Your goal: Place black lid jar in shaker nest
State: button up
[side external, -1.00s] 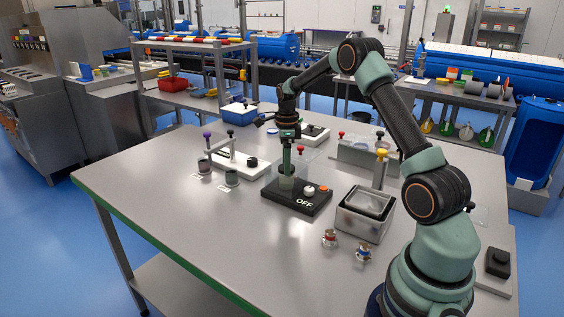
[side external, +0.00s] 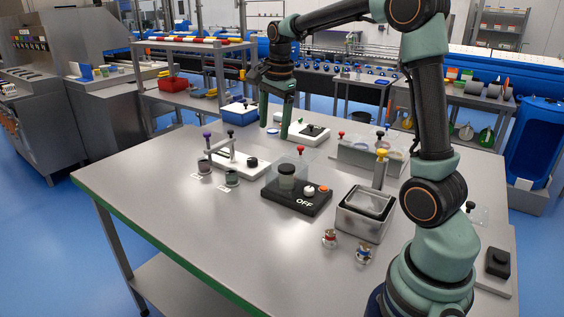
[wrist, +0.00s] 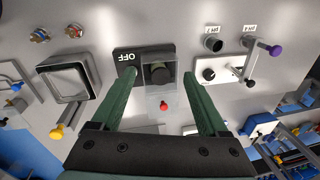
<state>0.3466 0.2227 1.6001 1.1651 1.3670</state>
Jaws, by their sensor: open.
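The black lid jar (side external: 287,182) stands upright in the nest of the black shaker (side external: 308,205), which reads OFF. In the wrist view, the jar's dark lid (wrist: 160,75) shows from above, beside the OFF lettering on the shaker (wrist: 127,58). A clear shaker cover with a red knob (side external: 300,149) stands raised behind the jar. My gripper (side external: 274,131) is open and empty, above and behind the shaker and apart from the jar. In the wrist view, the fingers of my gripper (wrist: 160,74) spread to either side of the jar's lid, with a gap.
Two dark jars, one (side external: 204,166) and another (side external: 232,179), stand by labels at left, near a white press (side external: 236,160) with a purple-knobbed lever. A metal bin (side external: 364,216) stands right of the shaker. The front left of the table (side external: 190,220) is clear.

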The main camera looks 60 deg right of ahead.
jog(key=s+a+n+t, duration=0.4)
jog(key=s+a+n, duration=1)
jog(key=n, duration=0.5)
jog(key=shift+a+r+n+y, duration=0.15)
jog(key=shift+a+n+y, duration=0.15)
jog(key=shift+a, duration=0.35)
